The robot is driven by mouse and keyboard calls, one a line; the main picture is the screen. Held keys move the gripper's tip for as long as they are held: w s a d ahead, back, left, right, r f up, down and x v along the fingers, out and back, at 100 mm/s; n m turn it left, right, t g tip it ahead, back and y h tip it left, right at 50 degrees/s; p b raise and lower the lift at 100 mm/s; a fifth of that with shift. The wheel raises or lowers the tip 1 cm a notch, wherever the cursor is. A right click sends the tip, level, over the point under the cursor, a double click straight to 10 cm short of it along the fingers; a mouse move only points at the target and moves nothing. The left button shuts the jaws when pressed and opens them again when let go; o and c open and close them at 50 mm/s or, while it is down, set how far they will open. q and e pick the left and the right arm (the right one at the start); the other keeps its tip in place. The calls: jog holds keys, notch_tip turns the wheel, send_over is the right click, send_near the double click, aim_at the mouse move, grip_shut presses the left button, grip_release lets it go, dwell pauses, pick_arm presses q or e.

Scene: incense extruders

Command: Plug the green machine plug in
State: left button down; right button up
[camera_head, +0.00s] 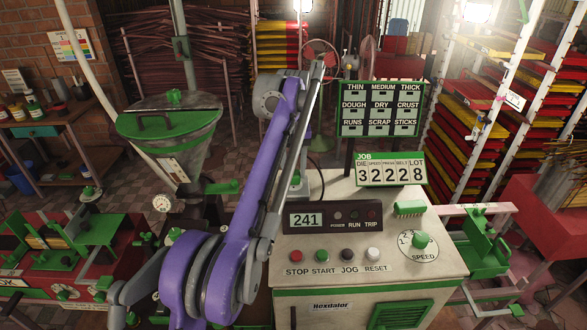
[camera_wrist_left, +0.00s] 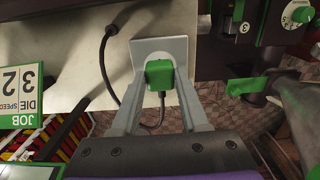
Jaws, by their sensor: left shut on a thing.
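The green plug (camera_wrist_left: 159,73) shows in the left wrist view, in front of a pale grey square plate (camera_wrist_left: 160,46) on the machine's light surface. My left gripper (camera_wrist_left: 158,84) is shut on the plug, with a grey finger on each side. A dark cord (camera_wrist_left: 160,108) hangs below the plug. The plug overlaps the plate, but I cannot tell whether it is seated in it. The plate's face behind the plug is hidden. In the head view my purple left arm crosses in front of the machine (camera_head: 374,215), and the plug cannot be made out. My right gripper is not in view.
A black cable (camera_wrist_left: 106,62) loops at the left of the plate in the wrist view. The JOB sign (camera_head: 390,170) stands on the machine's top. A green-lidded hopper (camera_head: 165,122) stands left of my arm. The control panel (camera_head: 332,216) faces the front.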

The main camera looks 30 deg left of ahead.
aim_at(293, 173)
pick_arm(q)
jog(key=shift+p, duration=0.3)
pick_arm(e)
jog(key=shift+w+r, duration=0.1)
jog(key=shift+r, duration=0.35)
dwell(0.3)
pick_arm(q)
jog(key=shift+f+b, duration=0.3)
jog(key=shift+f, duration=0.3)
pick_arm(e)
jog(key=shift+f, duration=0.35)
pick_arm(q)
jog(key=shift+c, duration=1.7)
grip_release()
notch_tip(293, 173, up, 11)
jog(key=p, duration=0.3)
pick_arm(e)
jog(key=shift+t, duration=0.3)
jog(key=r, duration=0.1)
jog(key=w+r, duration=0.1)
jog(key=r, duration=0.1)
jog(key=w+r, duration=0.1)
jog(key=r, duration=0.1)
pick_arm(q)
jog(key=shift+f, duration=0.1)
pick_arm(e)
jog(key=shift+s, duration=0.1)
